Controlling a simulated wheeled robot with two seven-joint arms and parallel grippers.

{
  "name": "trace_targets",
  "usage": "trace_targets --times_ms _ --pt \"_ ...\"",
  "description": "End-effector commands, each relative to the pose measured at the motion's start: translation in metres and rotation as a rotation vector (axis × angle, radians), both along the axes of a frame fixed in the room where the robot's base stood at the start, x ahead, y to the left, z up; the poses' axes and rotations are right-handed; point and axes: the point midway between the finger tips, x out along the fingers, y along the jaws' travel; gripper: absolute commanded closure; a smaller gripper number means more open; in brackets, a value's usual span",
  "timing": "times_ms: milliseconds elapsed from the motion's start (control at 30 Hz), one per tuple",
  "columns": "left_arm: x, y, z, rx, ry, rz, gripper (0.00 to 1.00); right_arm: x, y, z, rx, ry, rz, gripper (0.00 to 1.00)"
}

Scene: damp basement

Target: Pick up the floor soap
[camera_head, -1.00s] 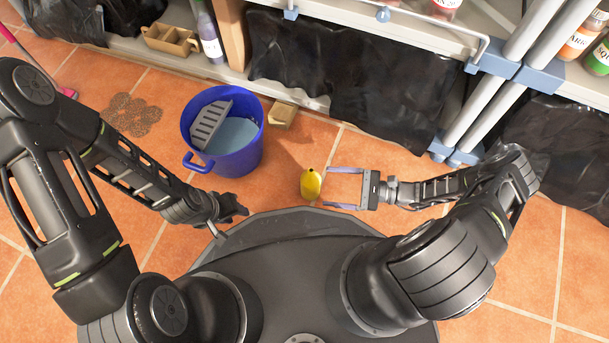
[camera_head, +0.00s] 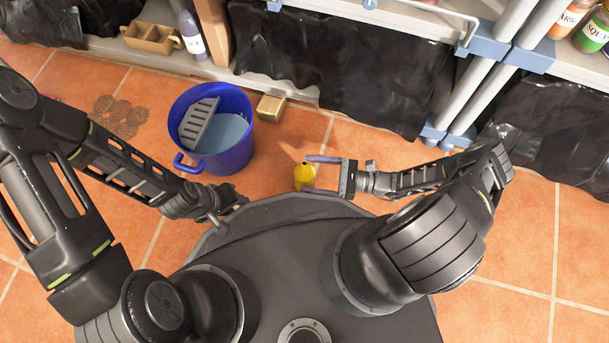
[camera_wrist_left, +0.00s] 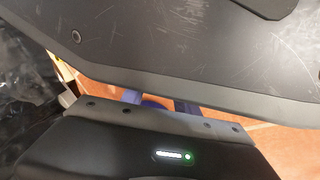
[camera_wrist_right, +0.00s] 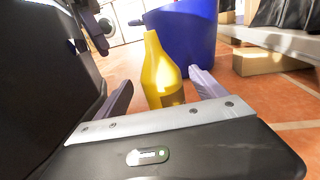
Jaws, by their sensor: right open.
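The floor soap appears as a yellow bottle (camera_head: 303,178) standing on the tiles just in front of my base. It stands upright in the right wrist view (camera_wrist_right: 160,80); its lower part is hidden behind the gripper body. My right gripper (camera_head: 309,174) is open, with its fingers reaching either side of the bottle from the right; I cannot tell whether they touch it. My left gripper (camera_head: 238,202) is low by the base's edge, left of the bottle. Its two fingers show apart in the left wrist view (camera_wrist_left: 158,104), partly hidden.
A blue bucket (camera_head: 235,158) with a grey grid inside stands left of the bottle. A small tan box (camera_head: 270,107) is behind it. A shelf unit with pale posts (camera_head: 492,72) and black plastic sheeting (camera_head: 340,70) closes off the back. Open tiles lie to the right.

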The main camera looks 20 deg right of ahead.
Motion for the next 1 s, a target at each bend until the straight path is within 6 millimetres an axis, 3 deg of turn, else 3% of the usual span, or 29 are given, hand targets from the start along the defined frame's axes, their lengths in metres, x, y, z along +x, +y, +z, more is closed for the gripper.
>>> trace_targets --times_ms 167,533,1000 --pt "0.0 0.0 -0.002 0.0 0.0 0.0 0.64 0.001 0.003 -0.001 0.001 0.0 0.001 0.19" --pt "0.003 0.001 -0.015 -0.003 -0.001 0.001 0.64 0.021 0.044 -0.003 0.001 0.0 0.001 0.19" --pt "0.003 0.001 -0.015 -0.003 -0.001 0.002 0.64 0.022 0.047 -0.001 0.0 0.0 0.0 0.19"
